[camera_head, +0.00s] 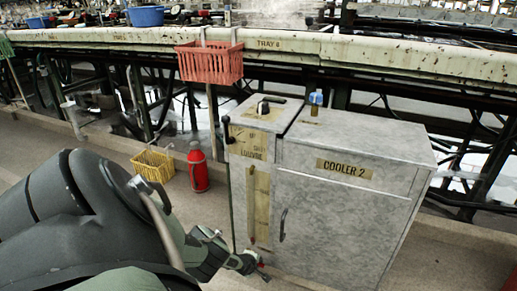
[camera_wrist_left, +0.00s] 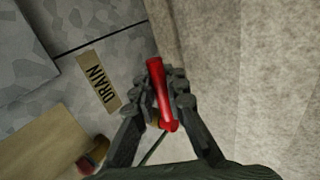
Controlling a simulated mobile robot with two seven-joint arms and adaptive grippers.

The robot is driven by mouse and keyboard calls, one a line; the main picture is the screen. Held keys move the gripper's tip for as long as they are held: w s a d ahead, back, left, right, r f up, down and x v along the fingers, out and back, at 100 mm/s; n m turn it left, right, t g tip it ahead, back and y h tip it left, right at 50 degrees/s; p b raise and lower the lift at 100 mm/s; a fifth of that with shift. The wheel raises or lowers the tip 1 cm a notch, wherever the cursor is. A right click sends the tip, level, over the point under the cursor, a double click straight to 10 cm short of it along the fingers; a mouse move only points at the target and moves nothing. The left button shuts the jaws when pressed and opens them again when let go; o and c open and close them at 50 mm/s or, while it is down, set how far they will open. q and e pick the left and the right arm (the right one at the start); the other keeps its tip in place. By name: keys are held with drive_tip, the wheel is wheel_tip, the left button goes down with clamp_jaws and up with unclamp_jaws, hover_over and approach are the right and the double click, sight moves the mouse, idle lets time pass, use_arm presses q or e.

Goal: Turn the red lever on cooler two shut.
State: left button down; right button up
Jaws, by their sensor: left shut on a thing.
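Cooler two (camera_head: 335,225) is a grey mottled cabinet with a "COOLER 2" label on its front. My left gripper (camera_head: 252,264) is low at the cabinet's lower left front. In the left wrist view the gripper (camera_wrist_left: 158,92) is shut on the red lever (camera_wrist_left: 161,90), which lies between its two fingers. My right gripper is in neither view.
A red flask (camera_head: 198,168) and a yellow basket (camera_head: 153,165) stand on the floor left of the cooler. A red basket (camera_head: 210,64) hangs from the tray bench (camera_head: 350,54) behind. A small bottle (camera_head: 316,98) stands on the cooler top. Floor at the right is clear.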

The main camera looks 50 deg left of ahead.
use_arm(q)
drive_tip(key=shift+s+a, duration=0.1)
drive_tip(key=c, duration=1.8)
unclamp_jaws()
drive_tip(key=shift+c, duration=0.2)
drive_tip(key=shift+o, duration=0.2)
